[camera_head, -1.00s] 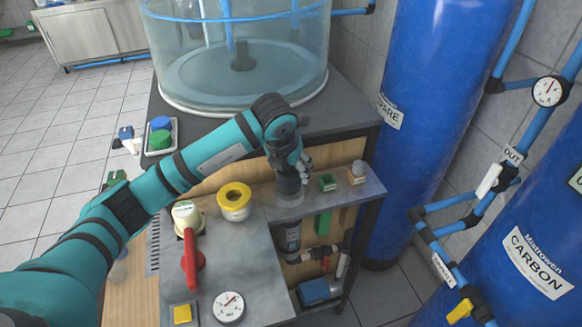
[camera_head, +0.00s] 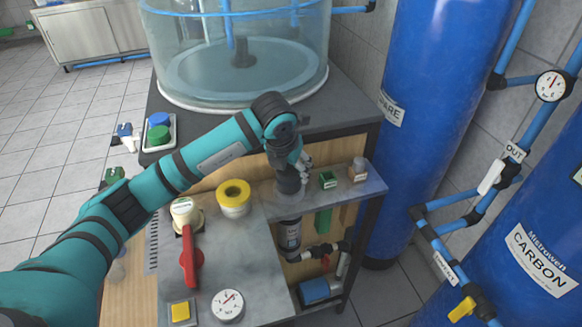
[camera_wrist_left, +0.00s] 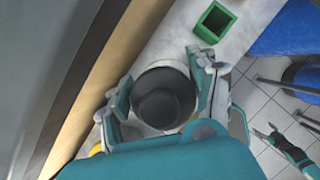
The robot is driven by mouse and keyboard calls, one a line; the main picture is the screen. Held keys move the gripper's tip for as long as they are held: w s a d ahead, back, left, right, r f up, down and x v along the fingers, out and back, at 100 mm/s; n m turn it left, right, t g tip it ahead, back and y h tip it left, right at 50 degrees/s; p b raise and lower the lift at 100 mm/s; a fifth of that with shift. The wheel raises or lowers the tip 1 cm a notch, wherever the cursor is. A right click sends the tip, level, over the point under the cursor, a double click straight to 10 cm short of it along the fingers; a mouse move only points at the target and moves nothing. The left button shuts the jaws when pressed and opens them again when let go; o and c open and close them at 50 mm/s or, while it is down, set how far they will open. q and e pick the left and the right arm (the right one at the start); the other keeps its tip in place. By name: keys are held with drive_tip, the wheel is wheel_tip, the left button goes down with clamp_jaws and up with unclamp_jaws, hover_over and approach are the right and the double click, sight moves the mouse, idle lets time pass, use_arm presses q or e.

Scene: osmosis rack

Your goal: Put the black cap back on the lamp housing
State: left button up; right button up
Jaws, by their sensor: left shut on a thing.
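My left gripper (camera_wrist_left: 162,98) is shut on the black cap (camera_wrist_left: 158,107), which shows as a dark round shape between the two fingers in the left wrist view. A pale ring surrounds it there. In the head view the left gripper (camera_head: 291,182) points down at the small grey shelf and mostly hides the cap. My right gripper (camera_wrist_left: 284,146) seems to show small at the lower right of the wrist view.
A large clear tank (camera_head: 238,55) stands behind.

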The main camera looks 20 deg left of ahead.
use_arm(q)
drive_tip(key=o, duration=1.3)
drive_tip(key=shift+c, duration=0.2)
drive_tip(key=shift+o, duration=0.3)
drive_tip(key=shift+o, duration=0.8)
drive_tip(key=shift+r, duration=0.15)
drive_tip(key=shift+r+p, duration=2.15)
drive_tip(key=shift+r, duration=2.25)
